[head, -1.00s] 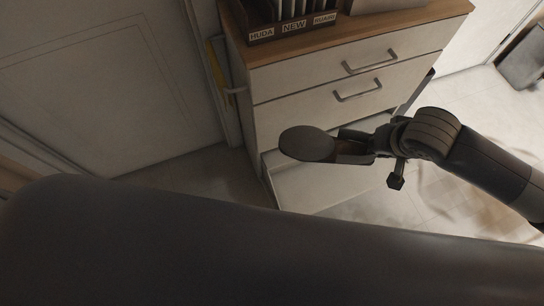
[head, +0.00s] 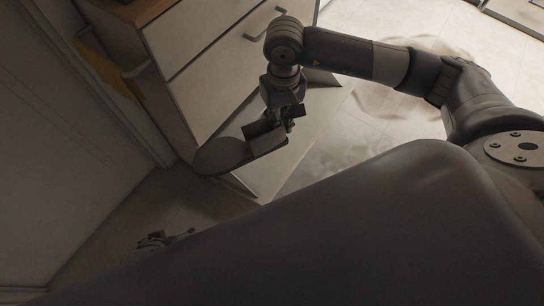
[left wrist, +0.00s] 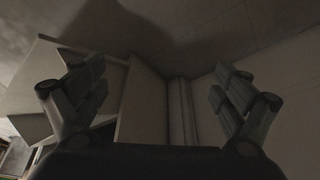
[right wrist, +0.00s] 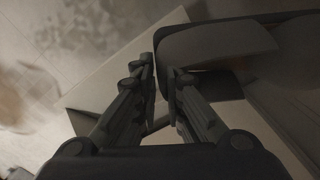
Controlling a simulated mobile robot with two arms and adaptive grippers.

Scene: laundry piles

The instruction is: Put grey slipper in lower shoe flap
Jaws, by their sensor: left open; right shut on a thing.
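The grey slipper (head: 222,154) is held by my right gripper (head: 272,130) in front of the cabinet, sole outward and toe to the left. In the right wrist view the slipper (right wrist: 215,45) lies at the fingertips of the right gripper (right wrist: 160,68). The lower shoe flap (head: 300,150) is tilted open below the drawers, a pale panel partly hidden by the gripper and slipper. The slipper overlaps the flap's left end; I cannot tell whether it is inside. My left gripper (head: 160,240) is low at the left, open and empty in the left wrist view (left wrist: 160,88).
The white cabinet (head: 205,85) has a wooden top (head: 140,10) and closed upper fronts with a handle (head: 265,22). A yellow item (head: 112,72) hangs at its left side by the door (head: 50,160). Tiled floor (head: 400,30) is open to the right.

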